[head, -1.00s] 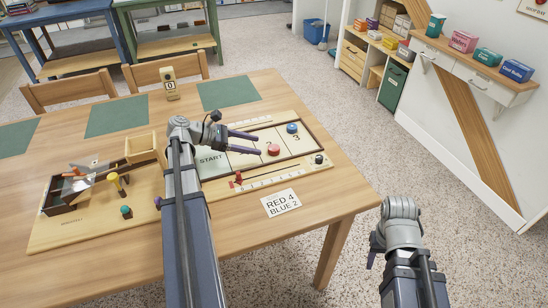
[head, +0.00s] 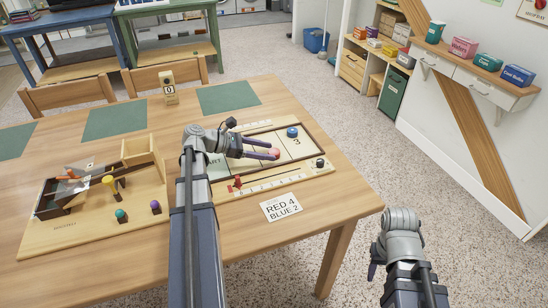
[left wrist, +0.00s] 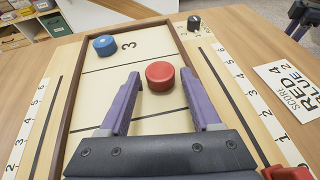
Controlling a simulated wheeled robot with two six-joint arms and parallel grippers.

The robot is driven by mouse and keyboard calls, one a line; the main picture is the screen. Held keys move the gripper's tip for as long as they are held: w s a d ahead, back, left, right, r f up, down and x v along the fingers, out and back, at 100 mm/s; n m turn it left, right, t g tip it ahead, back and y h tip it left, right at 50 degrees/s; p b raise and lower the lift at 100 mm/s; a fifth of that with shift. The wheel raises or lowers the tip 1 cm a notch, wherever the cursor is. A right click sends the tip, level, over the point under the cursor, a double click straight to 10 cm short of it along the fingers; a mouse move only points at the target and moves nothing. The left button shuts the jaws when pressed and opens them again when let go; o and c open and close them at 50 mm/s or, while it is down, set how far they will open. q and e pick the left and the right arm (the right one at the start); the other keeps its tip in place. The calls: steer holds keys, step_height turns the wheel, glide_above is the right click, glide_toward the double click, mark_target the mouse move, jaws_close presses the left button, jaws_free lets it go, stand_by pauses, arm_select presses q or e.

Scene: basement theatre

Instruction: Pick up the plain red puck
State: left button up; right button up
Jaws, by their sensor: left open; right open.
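The plain red puck (left wrist: 160,75) lies on the cream shuffleboard (left wrist: 135,68) in the left wrist view, its top unmarked. In the head view the red puck (head: 274,153) shows only partly past my left gripper. My left gripper (head: 270,149) is open over the board. In the left wrist view its two purple fingers (left wrist: 160,76) are spread, with the red puck between and around the level of their tips; I cannot tell whether they touch it. My right gripper (head: 374,267) is open and empty, off the table's right side.
A blue puck (head: 292,132) lies farther along the board, by the 3. Dark rails edge the lane. A score card (head: 281,206) lies beside the board. Green mats (head: 228,97) lie at the back.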

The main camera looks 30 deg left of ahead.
arm_select(q)
steer(key=shift+x, duration=0.9)
jaws_close()
